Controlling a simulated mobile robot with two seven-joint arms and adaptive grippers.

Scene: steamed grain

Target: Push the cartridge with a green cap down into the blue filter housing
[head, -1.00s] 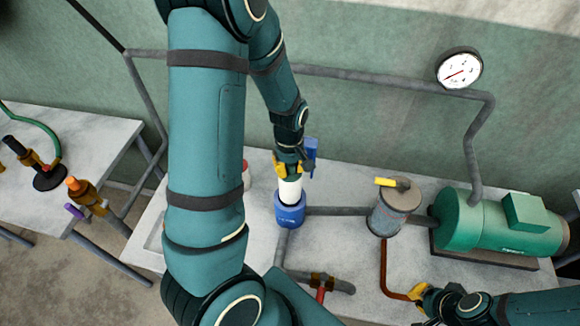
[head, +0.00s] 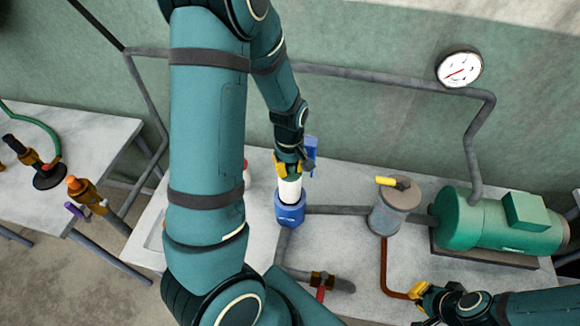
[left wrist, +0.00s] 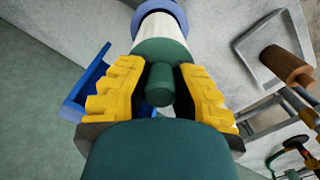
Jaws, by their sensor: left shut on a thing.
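The white cartridge (head: 290,189) stands upright in the mouth of the blue filter housing (head: 291,212), with part of its white body showing above the rim. In the left wrist view its green cap (left wrist: 163,52) lies between the yellow fingers, and the housing's blue rim (left wrist: 158,10) shows beyond the white body (left wrist: 158,30). My left gripper (head: 288,170) is shut on the cartridge at its cap end, above the housing. My right gripper (head: 416,291) is at the lower right, away from the housing; its finger opening is unclear.
A blue bracket (head: 311,153) stands close behind the left gripper. A grey canister with a yellow handle (head: 395,208) and a green pump (head: 500,222) stand to the right, joined by pipes. A pressure gauge (head: 459,66) is on the wall pipe.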

